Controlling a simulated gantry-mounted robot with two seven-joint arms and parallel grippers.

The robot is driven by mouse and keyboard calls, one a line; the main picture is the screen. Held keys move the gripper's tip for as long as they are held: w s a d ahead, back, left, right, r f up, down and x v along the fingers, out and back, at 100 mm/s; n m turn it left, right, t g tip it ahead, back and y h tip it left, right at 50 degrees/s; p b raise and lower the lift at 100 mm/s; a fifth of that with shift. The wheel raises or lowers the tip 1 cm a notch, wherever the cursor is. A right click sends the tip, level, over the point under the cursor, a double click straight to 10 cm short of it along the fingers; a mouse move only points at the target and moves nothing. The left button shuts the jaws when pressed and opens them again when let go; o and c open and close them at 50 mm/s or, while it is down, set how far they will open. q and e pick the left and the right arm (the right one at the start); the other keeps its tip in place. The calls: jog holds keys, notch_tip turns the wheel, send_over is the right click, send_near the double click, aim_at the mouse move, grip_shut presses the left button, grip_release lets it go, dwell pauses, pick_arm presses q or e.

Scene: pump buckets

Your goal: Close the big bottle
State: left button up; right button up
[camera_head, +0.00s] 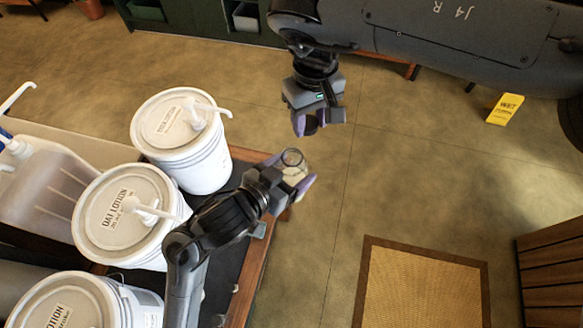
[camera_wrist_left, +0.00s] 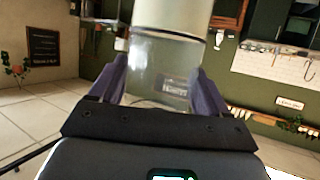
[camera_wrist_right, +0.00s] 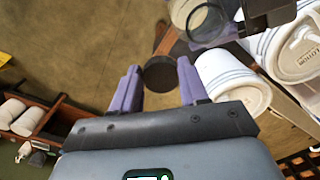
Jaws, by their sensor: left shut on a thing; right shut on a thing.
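A clear open-topped bottle (camera_head: 292,158) is held in the air past the table's right edge. My left gripper (camera_head: 288,174) is shut on its sides; the left wrist view shows the bottle (camera_wrist_left: 160,72) between purple fingers, with a cream-coloured part at the top of the picture. My right gripper (camera_head: 313,121) is farther up in the head view, shut on a dark round cap (camera_wrist_right: 160,72). The cap is apart from the bottle in the head view. In the right wrist view the bottle's round rim (camera_wrist_right: 205,20) shows just beyond the cap.
A yellow sign (camera_head: 505,109) and woven mat (camera_head: 420,290) lie on open floor.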

jog(key=s+a+r, duration=0.3)
jog(key=s+r, duration=0.3)
jog(key=shift+a+r, duration=0.15)
jog(key=shift+f, duration=2.05)
jog(key=shift+s+r, duration=0.15)
